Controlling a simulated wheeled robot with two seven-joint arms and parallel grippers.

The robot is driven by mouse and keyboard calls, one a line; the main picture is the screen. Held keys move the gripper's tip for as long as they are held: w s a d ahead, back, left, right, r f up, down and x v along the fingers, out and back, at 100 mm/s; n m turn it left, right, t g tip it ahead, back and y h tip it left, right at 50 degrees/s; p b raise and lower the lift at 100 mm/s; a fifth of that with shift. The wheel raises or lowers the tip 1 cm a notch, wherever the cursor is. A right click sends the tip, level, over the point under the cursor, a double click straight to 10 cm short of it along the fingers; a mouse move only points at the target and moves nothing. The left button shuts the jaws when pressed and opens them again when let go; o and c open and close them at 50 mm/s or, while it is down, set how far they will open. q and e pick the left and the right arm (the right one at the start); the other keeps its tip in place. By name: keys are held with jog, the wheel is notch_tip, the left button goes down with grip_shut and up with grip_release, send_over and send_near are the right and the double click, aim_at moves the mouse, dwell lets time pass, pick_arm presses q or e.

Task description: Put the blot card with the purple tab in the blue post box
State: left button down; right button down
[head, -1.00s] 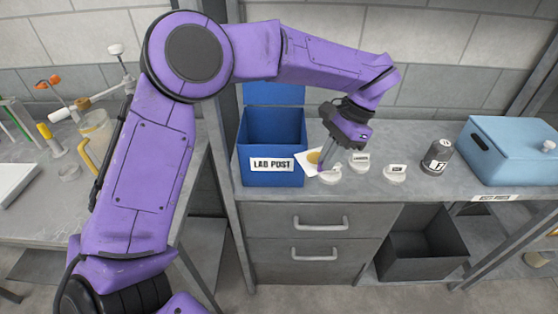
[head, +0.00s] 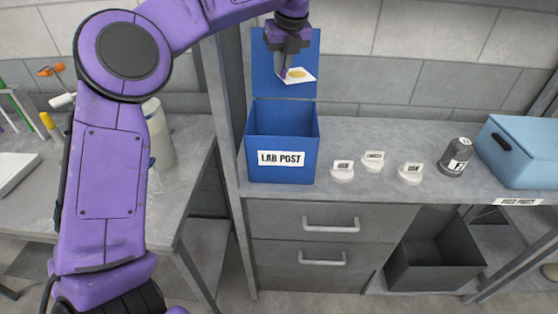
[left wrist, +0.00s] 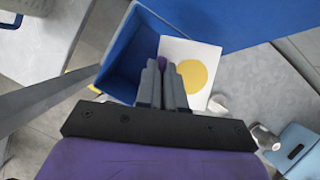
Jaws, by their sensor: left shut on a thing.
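The blot card (head: 299,76) is white with a yellow-brown blot and a purple tab. My left gripper (head: 285,72) is shut on the card at its purple tab and holds it in the air above the blue post box (head: 281,140), in front of its raised blue back panel. In the left wrist view the card (left wrist: 207,58) extends to the right of the fingertips (left wrist: 163,75), and the tab shows between them. The box (left wrist: 137,50) shows behind and below, its top open. The box stands on the grey bench, labelled LAB POST. My right gripper is not in view.
Several small white labelled holders (head: 342,171) stand on the bench right of the box. Beyond them are a dark grey labelled canister (head: 456,156) and a light blue case (head: 520,150). A grey post rises just left of the box.

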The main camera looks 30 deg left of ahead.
pick_arm(q)
notch_tip(320, 180, down, 22)
jog(key=p, duration=0.2)
jog(key=shift+d+p, duration=0.15)
jog(key=shift+p, duration=0.2)
notch_tip(320, 180, down, 4)
jog(key=shift+f+p, duration=0.25)
jog(key=shift+p, duration=0.25)
jog(key=shift+f+b, duration=0.3)
jog(key=c, duration=1.3)
grip_release()
jog(key=shift+o, duration=0.2)
jog(key=shift+r, duration=0.2)
jog(key=b+v, duration=0.2)
jog(key=v, duration=1)
jog(key=shift+w, duration=0.15)
